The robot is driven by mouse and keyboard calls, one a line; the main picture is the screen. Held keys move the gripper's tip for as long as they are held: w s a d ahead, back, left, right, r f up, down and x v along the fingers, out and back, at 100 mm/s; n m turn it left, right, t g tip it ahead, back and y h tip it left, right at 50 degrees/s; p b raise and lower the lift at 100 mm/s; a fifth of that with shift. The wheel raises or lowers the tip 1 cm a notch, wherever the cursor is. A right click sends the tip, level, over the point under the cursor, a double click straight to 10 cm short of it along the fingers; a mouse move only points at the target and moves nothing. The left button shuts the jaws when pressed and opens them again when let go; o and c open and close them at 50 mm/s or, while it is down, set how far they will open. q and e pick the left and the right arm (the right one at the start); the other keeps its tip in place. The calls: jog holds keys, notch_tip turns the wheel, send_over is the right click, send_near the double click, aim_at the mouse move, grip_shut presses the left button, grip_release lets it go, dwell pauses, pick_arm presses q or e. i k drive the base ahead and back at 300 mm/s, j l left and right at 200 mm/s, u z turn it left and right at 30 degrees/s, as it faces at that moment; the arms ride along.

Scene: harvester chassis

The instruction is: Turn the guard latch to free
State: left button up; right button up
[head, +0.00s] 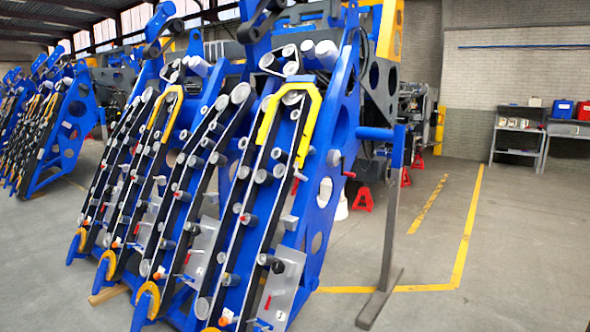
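A large blue harvester chassis (325,165) with several sloping rows of black belts and grey rollers fills the left and middle of the head view. A yellow guard (312,110) bends over the upper end of the nearest row. Small red-tipped parts show beside the row, one at its right edge (300,176) and one low down on a grey plate (268,303). I cannot tell which part is the guard latch or how it is turned. Neither of my grippers is in view.
A grey post on a flat foot (380,310) stands right of the chassis. Red jack stands (363,199) are behind it. Yellow floor lines (465,240) run over open concrete at right. A bench (515,150) with blue and red boxes is at the back wall.

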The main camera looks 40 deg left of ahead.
aim_at(293, 172)
jog(key=j+u, duration=0.1)
jog(key=u, duration=0.6)
jog(key=i+j+u, duration=0.2)
jog(key=u, duration=0.2)
jog(key=i+u, duration=0.75)
